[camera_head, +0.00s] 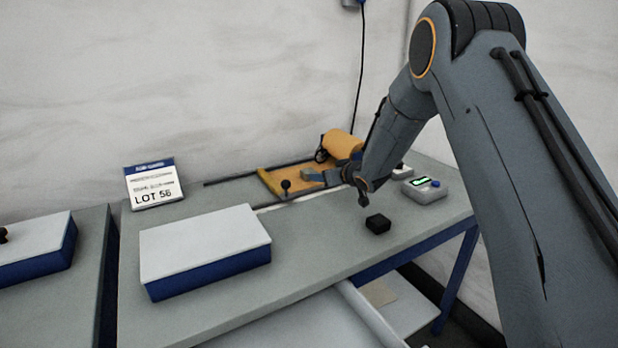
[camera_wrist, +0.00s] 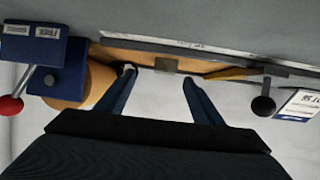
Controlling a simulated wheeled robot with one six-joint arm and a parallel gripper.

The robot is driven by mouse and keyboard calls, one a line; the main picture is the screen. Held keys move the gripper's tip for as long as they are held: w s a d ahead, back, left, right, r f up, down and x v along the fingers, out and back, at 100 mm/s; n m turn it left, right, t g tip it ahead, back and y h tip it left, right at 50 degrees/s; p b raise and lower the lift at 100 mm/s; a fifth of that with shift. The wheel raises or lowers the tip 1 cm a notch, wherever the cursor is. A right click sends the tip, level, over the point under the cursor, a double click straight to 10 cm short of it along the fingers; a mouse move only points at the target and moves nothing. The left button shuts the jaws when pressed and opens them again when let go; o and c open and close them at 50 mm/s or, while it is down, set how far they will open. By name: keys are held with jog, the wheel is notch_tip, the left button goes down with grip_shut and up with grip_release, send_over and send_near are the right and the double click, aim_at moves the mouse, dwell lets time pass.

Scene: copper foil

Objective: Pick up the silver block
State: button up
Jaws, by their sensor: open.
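My gripper (camera_head: 336,190) is open, in front of the orange fixture at the back of the table. In the wrist view its two fingers (camera_wrist: 160,78) stand apart with nothing between them. A small grey-tan block (camera_head: 308,174) sits at the orange fixture, close to one finger; it may be the silver block, but its colour is not clear. A small block (camera_wrist: 166,65) also shows in the wrist view, beyond the gap between the fingertips. I cannot tell whether a finger touches it.
A black block (camera_head: 378,224) lies on the open table (camera_head: 310,240). A meter with a green screen (camera_head: 425,189) stands at right. The orange fixture (camera_head: 270,183) has a black-knobbed lever. A white-topped blue box (camera_head: 205,245) and a LOT 56 sign (camera_head: 153,184) are at left.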

aim_at(309, 171)
jog(key=shift+w+a+f+y, duration=0.15)
jog(key=shift+w+a, duration=0.15)
jog(key=shift+a, duration=0.15)
jog(key=shift+w+a+f+y, duration=0.15)
jog(key=shift+w+a, duration=0.1)
jog(key=shift+a, duration=0.2)
jog(key=shift+r+p+x, duration=0.2)
jog(key=shift+p+x, duration=0.3)
jog(key=shift+x, duration=1.35)
jog(key=shift+r+p+x, duration=0.15)
jog(key=shift+p+x, duration=0.35)
jog(key=shift+x, duration=1.35)
jog(key=shift+w+a, duration=0.1)
grip_shut()
jog(key=shift+r, duration=0.15)
